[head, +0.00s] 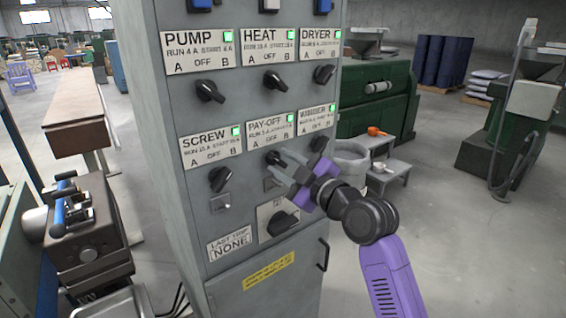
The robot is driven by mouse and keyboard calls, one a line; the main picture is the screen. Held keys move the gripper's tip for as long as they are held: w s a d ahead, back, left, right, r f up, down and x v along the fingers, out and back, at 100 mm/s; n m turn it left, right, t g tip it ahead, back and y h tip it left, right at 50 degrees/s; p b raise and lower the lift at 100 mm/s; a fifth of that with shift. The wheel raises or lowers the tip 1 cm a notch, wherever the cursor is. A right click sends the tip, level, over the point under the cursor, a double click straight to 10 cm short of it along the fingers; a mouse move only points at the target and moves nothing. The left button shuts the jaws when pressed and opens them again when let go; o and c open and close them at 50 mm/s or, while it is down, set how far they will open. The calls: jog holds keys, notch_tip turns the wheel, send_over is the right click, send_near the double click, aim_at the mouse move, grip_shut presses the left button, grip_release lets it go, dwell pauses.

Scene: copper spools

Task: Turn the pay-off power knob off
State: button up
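The pay-off label (270,130) is on the grey control cabinet, in the middle of its lower row, with a lit green lamp (291,113). The black pay-off knob (272,157) sits below that label, partly hidden behind my gripper; its exact pointing direction is unclear. My gripper (279,166) reaches in from the right, with its grey fingers apart right at the knob. I cannot tell whether they touch it.
The screw knob (220,179) is to the left and the winder knob (319,142) to the right. A larger black switch (283,222) is below. The heat knob (275,81) is above. The cabinet handle (323,255) sticks out at lower right.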

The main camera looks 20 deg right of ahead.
grip_shut()
jog(key=shift+a+m, duration=0.1)
jog(key=shift+m, duration=0.2)
jog(key=m, duration=0.3)
jog(key=shift+m, duration=0.3)
jog(key=shift+w+m+p, duration=0.1)
jog(key=shift+m+p, duration=0.6)
jog(key=shift+m, duration=1.6)
grip_release()
jog(key=shift+d, duration=0.2)
